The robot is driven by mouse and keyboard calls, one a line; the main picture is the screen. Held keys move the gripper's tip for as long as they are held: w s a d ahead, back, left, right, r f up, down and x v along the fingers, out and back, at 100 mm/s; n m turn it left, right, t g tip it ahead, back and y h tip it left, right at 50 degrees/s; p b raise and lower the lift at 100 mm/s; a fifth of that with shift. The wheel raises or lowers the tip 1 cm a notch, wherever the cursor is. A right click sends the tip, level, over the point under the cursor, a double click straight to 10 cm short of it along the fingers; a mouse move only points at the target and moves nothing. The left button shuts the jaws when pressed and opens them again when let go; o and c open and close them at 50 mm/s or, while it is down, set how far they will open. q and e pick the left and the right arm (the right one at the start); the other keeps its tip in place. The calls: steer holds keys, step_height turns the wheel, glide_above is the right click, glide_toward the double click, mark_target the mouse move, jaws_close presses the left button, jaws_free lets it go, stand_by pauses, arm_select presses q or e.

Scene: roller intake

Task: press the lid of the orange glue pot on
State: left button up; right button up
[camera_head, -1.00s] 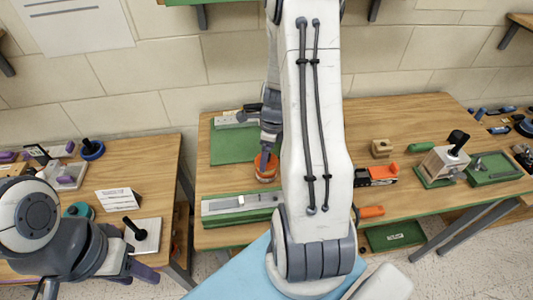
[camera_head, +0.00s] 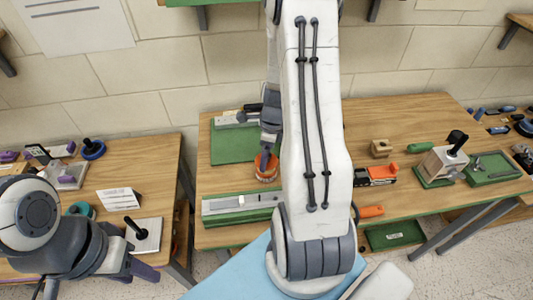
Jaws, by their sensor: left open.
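The orange glue pot (camera_head: 267,178) stands on the middle workbench, left of my large white arm. My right gripper (camera_head: 267,158) points down at the top of the pot, at or just above it. Its fingers are small and partly covered by the arm, so I cannot tell whether they are apart. The lid cannot be made out under the fingers. My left gripper (camera_head: 136,272), with purple fingertips, is low at the left near the side table, open and empty, well away from the pot.
A green mat (camera_head: 232,146) lies behind the pot and a grey-and-green fixture (camera_head: 240,205) in front. An orange-and-black block (camera_head: 376,176), a wooden block (camera_head: 381,148) and a green tray (camera_head: 492,166) stand to the right. The side table (camera_head: 155,160) holds several items.

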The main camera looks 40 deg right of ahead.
steer(key=shift+f, duration=0.3)
stand_by(0.4)
steer(key=shift+f, duration=0.35)
stand_by(1.2)
steer(key=shift+f+b, duration=0.3)
steer(key=shift+f, duration=0.4)
stand_by(0.5)
steer(key=o, duration=1)
steer(key=shift+o, duration=0.2)
steer(key=shift+r, duration=0.15)
